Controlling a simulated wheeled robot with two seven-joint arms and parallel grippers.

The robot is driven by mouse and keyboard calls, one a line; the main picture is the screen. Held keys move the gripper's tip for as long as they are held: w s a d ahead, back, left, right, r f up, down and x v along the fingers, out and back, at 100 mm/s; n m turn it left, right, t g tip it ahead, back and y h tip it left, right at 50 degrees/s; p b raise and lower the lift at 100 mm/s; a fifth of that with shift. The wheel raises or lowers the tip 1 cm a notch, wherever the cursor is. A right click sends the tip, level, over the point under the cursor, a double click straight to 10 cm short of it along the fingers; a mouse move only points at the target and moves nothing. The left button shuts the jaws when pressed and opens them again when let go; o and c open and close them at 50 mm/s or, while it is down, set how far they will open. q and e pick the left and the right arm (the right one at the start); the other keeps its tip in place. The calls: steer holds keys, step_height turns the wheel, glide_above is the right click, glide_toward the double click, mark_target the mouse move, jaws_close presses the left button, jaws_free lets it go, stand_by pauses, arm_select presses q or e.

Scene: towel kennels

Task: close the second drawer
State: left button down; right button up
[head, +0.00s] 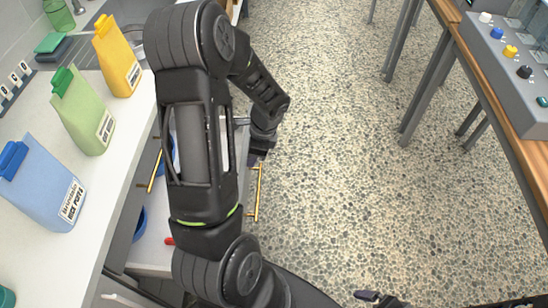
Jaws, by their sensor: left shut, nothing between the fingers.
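A drawer (152,252) stands pulled out from under the counter on the left. Its pale inside shows, with blue round things and a red-tipped thing in it. Its long gold handle (257,192) is at the right, on the drawer's outer front. I cannot tell its place in the stack. My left gripper (257,158) points down near the far end of this handle, shut and empty; I cannot tell whether it touches the front. My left arm hides much of the drawer. My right gripper (378,298) shows only in part at the bottom edge, its jaws unclear.
The white counter (120,160) holds a blue carton (42,185), a green carton (82,112) and a yellow carton (117,58). Another gold handle (155,170) is near the counter edge. A wooden table (500,105) with a grey button panel stands right. The pebbled floor between is clear.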

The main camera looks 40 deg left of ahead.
arm_select(q)
steer(key=s+a+p, duration=0.2)
steer(key=s+a, duration=0.9)
steer(key=a, duration=0.2)
steer(key=shift+s+a+p, duration=0.3)
steer(key=shift+a+p, duration=0.05)
steer(key=shift+a, duration=0.05)
arm_select(e)
step_height(320, 180, up, 3)
steer(key=shift+f, duration=0.1)
arm_select(q)
steer(key=shift+w, duration=0.1)
steer(key=w+d+r, duration=0.4)
steer(key=d+r, duration=0.1)
steer(key=r, duration=0.4)
steer(key=shift+r, duration=0.35)
arm_select(e)
steer(key=shift+s+d, duration=0.35)
steer(key=shift+d, duration=0.55)
arm_select(q)
steer(key=shift+w, duration=0.1)
arm_select(e)
steer(key=shift+f, duration=0.1)
